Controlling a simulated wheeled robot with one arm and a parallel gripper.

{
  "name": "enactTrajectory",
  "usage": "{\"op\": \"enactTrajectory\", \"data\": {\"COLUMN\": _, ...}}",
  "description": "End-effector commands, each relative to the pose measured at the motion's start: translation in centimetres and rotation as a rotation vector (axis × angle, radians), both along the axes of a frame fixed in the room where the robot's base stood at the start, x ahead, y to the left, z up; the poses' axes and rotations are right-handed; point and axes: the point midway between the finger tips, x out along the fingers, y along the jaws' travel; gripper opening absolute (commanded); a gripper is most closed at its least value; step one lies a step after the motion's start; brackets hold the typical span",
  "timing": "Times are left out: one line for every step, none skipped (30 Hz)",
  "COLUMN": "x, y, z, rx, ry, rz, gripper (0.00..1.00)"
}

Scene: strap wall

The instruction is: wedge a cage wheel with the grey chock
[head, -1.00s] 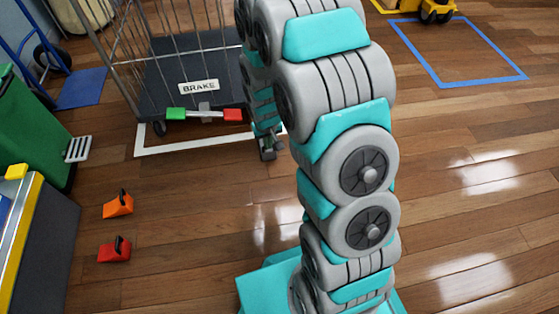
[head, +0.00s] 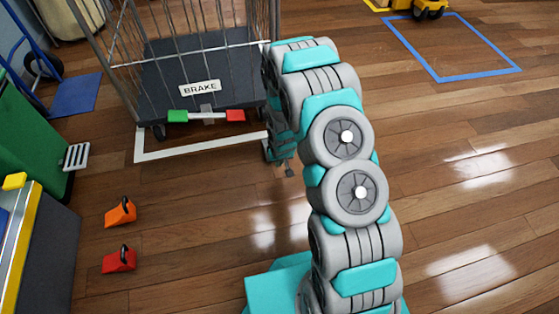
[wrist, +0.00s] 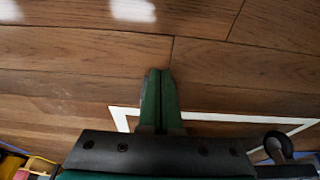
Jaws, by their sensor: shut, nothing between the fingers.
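The roll cage (head: 150,95) stands at the upper left, with wire sides, a dark deck and a BRAKE label. One dark cage wheel (head: 158,131) shows under its near left corner. My gripper (head: 288,170) is low, just right of the cage's near right corner, partly hidden by my arm. In the wrist view its two green fingers (wrist: 160,75) are together and empty over bare wood floor. I cannot make out a grey chock. An orange chock (head: 120,214) and a red chock (head: 120,261) lie on the floor at left.
A brake bar (head: 207,116) with green and red ends is on the cage front. A white floor line (head: 200,151) runs before it. A green bin (head: 30,140) and a grey cabinet (head: 50,245) stand left. A blue floor square (head: 440,80) is empty; the right floor is clear.

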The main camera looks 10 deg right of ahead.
Motion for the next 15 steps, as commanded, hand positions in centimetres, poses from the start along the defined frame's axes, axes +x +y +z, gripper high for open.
{"op": "enactTrajectory", "data": {"x": 0.1, "y": 0.0, "z": -0.9, "rx": 0.000, "ry": 0.002, "rz": 0.000, "gripper": 0.00}}
{"op": "enactTrajectory", "data": {"x": 0.3, "y": 0.0, "z": -1.3, "rx": 0.000, "ry": 0.002, "rz": 0.001, "gripper": 0.00}}
{"op": "enactTrajectory", "data": {"x": 0.4, "y": 0.0, "z": -1.8, "rx": 0.000, "ry": 0.002, "rz": 0.001, "gripper": 0.00}}
{"op": "enactTrajectory", "data": {"x": 0.5, "y": 0.0, "z": -2.3, "rx": -0.001, "ry": 0.002, "rz": 0.001, "gripper": 0.00}}
{"op": "enactTrajectory", "data": {"x": 0.6, "y": 0.0, "z": -2.7, "rx": -0.001, "ry": 0.003, "rz": 0.001, "gripper": 0.00}}
{"op": "enactTrajectory", "data": {"x": 0.7, "y": 0.0, "z": -3.3, "rx": -0.001, "ry": 0.004, "rz": 0.001, "gripper": 0.00}}
{"op": "enactTrajectory", "data": {"x": 0.8, "y": 0.0, "z": -3.8, "rx": 0.000, "ry": 0.005, "rz": 0.001, "gripper": 0.00}}
{"op": "enactTrajectory", "data": {"x": 1.0, "y": 0.0, "z": -4.2, "rx": 0.000, "ry": 0.004, "rz": 0.001, "gripper": 0.00}}
{"op": "enactTrajectory", "data": {"x": 1.3, "y": 0.0, "z": -4.7, "rx": -0.001, "ry": 0.002, "rz": 0.000, "gripper": 0.00}}
{"op": "enactTrajectory", "data": {"x": 1.5, "y": 0.0, "z": -5.1, "rx": 0.000, "ry": 0.000, "rz": 0.000, "gripper": 0.00}}
{"op": "enactTrajectory", "data": {"x": 1.6, "y": 0.0, "z": -5.5, "rx": 0.000, "ry": 0.000, "rz": 0.000, "gripper": 0.00}}
{"op": "enactTrajectory", "data": {"x": 1.7, "y": 0.0, "z": -6.0, "rx": 0.000, "ry": 0.001, "rz": 0.000, "gripper": 0.00}}
{"op": "enactTrajectory", "data": {"x": 2.1, "y": 0.0, "z": -6.1, "rx": 0.001, "ry": 0.000, "rz": 0.000, "gripper": 0.00}}
{"op": "enactTrajectory", "data": {"x": 2.7, "y": 0.0, "z": -6.0, "rx": 0.001, "ry": -0.002, "rz": -0.001, "gripper": 0.00}}
{"op": "enactTrajectory", "data": {"x": 3.3, "y": 0.0, "z": -5.9, "rx": 0.001, "ry": -0.002, "rz": 0.000, "gripper": 0.00}}
